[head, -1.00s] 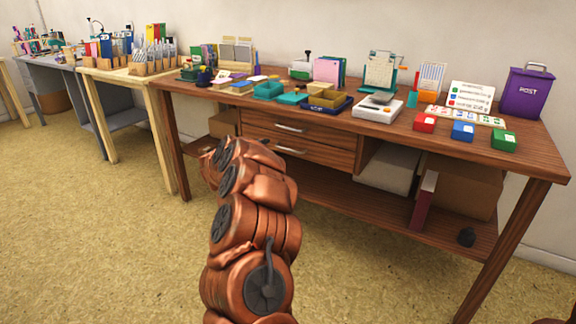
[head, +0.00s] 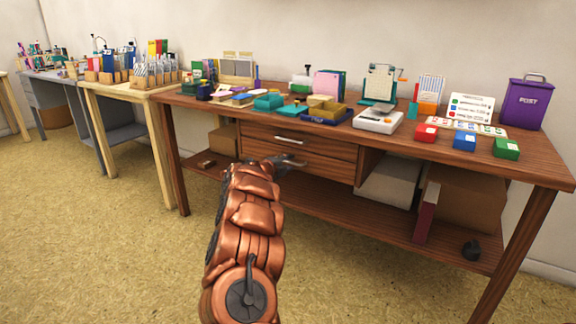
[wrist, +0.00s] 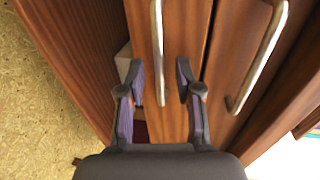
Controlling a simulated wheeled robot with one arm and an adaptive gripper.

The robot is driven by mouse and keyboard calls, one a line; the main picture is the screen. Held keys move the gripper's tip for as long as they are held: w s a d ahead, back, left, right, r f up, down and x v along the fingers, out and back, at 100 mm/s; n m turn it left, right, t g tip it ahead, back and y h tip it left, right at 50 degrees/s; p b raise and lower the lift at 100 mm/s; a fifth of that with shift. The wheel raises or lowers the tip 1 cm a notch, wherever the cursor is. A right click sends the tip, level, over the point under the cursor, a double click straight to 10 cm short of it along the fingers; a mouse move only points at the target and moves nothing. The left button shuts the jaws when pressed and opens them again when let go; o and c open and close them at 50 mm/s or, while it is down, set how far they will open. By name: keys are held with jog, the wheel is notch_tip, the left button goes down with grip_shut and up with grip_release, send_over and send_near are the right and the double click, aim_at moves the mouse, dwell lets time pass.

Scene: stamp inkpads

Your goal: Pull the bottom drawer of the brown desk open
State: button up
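The brown desk (head: 535,168) has two stacked drawers under its top, both looking shut in the head view. The top drawer (head: 335,147) has a metal bar handle (head: 289,140). The bottom drawer (head: 325,170) is partly hidden by my gripper (head: 285,163). In the wrist view, my gripper (wrist: 160,72) is open, with one finger on each side of the bottom drawer's handle (wrist: 158,45). I see gaps between the fingers and the bar. The top drawer's handle (wrist: 258,60) lies to the right, outside the fingers.
The desktop holds a purple post box (head: 527,102), coloured inkpads (head: 464,144), trays and stationery. A lower shelf holds cardboard boxes (head: 465,195) and a white box (head: 390,182), right of and below the drawers. The floor (head: 110,255) in front is clear.

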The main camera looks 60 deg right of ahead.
jog(key=shift+d+f, duration=0.1)
jog(key=shift+d, duration=0.15)
jog(key=shift+w, duration=0.1)
grip_shut()
dwell(0.6)
